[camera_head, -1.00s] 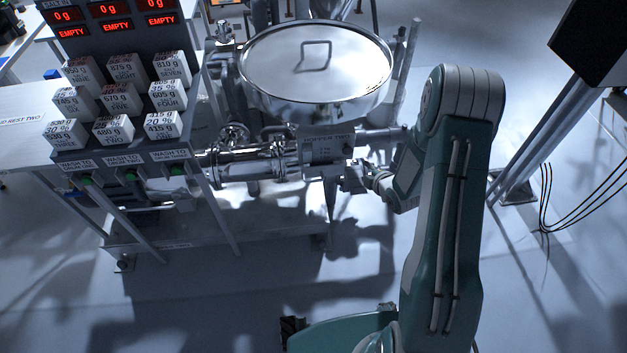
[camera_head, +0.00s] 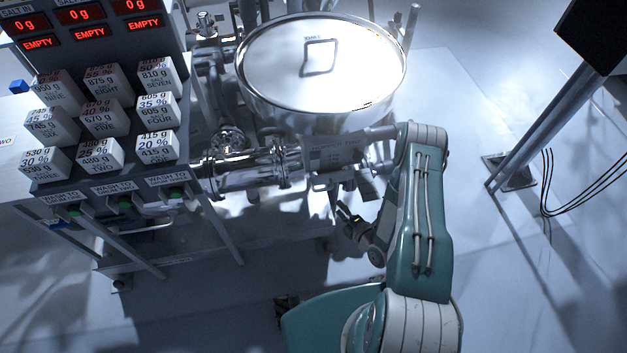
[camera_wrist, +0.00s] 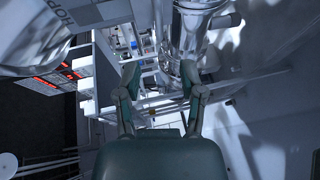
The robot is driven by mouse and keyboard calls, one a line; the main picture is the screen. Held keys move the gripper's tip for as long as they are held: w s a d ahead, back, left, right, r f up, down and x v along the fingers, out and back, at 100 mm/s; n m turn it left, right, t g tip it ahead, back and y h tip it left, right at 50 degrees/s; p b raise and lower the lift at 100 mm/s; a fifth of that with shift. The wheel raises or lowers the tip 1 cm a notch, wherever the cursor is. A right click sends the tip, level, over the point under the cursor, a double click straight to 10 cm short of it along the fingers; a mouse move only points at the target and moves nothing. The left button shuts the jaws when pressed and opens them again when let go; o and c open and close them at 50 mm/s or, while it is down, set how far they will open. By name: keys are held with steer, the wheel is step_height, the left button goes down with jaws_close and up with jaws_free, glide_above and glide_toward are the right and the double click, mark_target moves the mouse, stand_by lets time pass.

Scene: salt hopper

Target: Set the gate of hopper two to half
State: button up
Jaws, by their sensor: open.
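A rack of labelled white weight blocks (camera_head: 102,115) stands at the left under red displays (camera_head: 90,30) reading 0 g and EMPTY. A dark screen on a post (camera_head: 560,110) stands at the right with hanging cables.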

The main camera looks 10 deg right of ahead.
mark_target(323, 190)
steer(key=x, duration=1)
steer(key=shift+w, duration=0.3)
steer(key=shift+d, duration=0.25)
steer(key=shift+c, duration=0.3)
steer(key=shift+a, duration=0.1)
jaws_close()
